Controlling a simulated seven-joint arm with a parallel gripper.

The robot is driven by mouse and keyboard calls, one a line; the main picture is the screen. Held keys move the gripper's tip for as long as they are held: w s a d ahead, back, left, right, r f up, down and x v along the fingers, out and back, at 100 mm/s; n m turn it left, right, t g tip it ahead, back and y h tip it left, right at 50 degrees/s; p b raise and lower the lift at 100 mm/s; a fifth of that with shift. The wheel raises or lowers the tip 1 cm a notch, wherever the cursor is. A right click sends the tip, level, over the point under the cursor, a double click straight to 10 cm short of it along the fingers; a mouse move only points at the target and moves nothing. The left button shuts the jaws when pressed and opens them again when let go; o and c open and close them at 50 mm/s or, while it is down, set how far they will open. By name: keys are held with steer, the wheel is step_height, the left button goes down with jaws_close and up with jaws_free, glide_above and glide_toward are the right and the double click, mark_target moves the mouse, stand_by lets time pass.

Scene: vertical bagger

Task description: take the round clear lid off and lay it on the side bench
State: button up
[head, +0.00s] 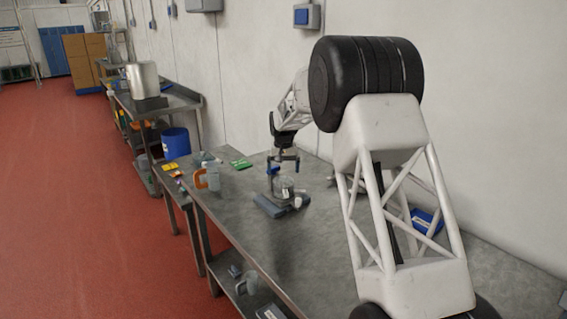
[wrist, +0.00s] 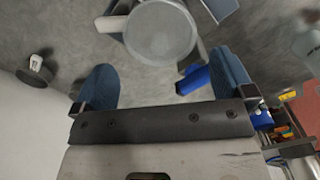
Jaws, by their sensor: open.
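The round clear lid (wrist: 162,32) shows in the wrist view as a pale grey disc with a rim, on top of a piece of equipment. In the head view the small clear vessel (head: 284,187) stands on a dark base (head: 268,207) on the grey bench; its lid is too small to make out. My gripper (head: 283,160) is above the vessel. In the wrist view my gripper (wrist: 163,62) is open, with its blue-padded fingers wide apart and nothing between them. The disc lies just beyond the fingertips. I cannot tell which surface is the side bench.
A clear jug with an orange handle (head: 210,178) and a green packet (head: 241,164) are on the bench. A lower bench (head: 185,198) and a blue bin (head: 176,142) stand to the left. A small white-and-black item (wrist: 36,64) is left of my gripper. The front bench surface is clear.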

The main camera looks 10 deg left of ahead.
mark_target(284, 177)
steer(key=shift+f, duration=2.25)
steer(key=shift+c, duration=0.2)
steer(key=c, duration=0.6)
steer(key=shift+r, duration=1.05)
steer(key=shift+r, duration=1.3)
